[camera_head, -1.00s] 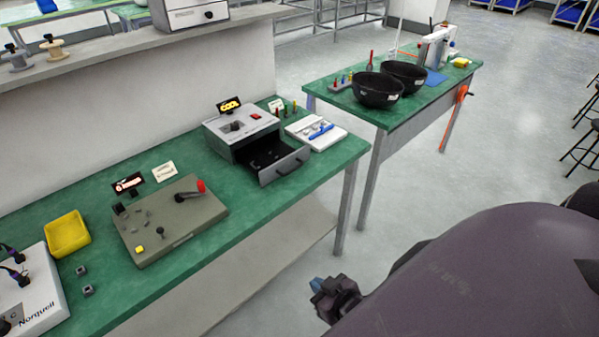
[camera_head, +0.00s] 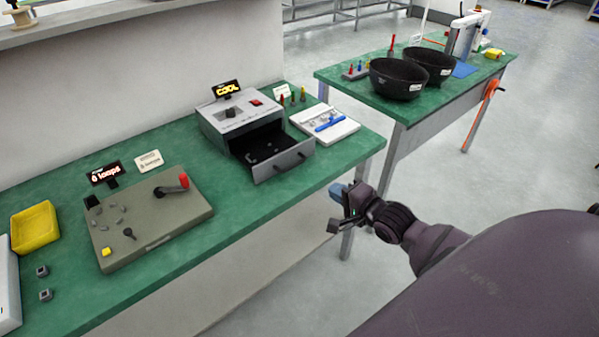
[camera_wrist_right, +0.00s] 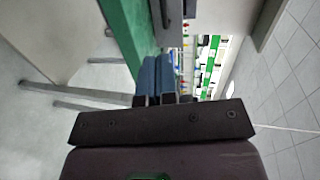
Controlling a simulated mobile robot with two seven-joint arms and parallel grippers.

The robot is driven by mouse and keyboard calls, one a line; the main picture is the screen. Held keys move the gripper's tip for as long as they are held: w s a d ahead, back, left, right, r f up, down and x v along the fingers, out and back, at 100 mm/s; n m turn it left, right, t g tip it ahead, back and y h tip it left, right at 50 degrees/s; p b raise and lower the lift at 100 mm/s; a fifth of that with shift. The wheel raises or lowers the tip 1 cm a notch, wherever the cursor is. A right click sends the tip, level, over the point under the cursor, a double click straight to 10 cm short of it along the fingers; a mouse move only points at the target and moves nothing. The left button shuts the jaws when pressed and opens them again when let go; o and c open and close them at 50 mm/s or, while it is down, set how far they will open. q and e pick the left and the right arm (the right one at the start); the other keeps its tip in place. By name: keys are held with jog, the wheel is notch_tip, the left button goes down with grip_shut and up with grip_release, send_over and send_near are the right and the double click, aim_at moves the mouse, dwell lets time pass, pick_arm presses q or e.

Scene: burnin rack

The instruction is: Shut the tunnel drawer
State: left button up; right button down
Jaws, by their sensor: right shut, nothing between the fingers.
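The tunnel oven is a grey box (camera_head: 227,112) on the green bench, with a black "COOL" sign on top. Its drawer (camera_head: 284,160) is pulled out toward the bench's front edge, with a dark handle on its grey front. Small dark items lie inside, too small to tell. My right gripper (camera_head: 338,191) is shut and empty, in front of the bench edge, to the right of and nearer than the drawer front, apart from it. Its blue fingertips (camera_wrist_right: 156,75) lie together in the right wrist view, beside the green bench edge. My left gripper is not in view.
A white tray with a blue tool (camera_head: 330,124) sits right of the drawer. A grey-green panel with a red-knobbed lever (camera_head: 150,215) and a yellow bin (camera_head: 36,228) stand left. Black bowls (camera_head: 397,79) stand on the second bench (camera_head: 425,112). Floor between the benches is clear.

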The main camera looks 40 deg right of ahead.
jog(key=b, duration=0.2)
send_near(270, 150)
jog(key=v, duration=0.6)
jog(key=shift+a+f, duration=0.1)
jog(key=shift+f, duration=0.3)
jog(key=shift+w+m, duration=0.2)
jog(key=shift+m, duration=0.1)
jog(key=r+b+x, duration=0.1)
jog(key=x, duration=0.3)
jog(key=r+b+x, duration=0.1)
jog(key=x, duration=0.4)
jog(key=b+x, duration=0.1)
jog(key=x, duration=0.4)
jog(key=shift+w+r, duration=0.4)
jog(key=shift+w, duration=0.35)
jog(key=shift+w+r, duration=0.2)
jog(key=shift+r, duration=0.25)
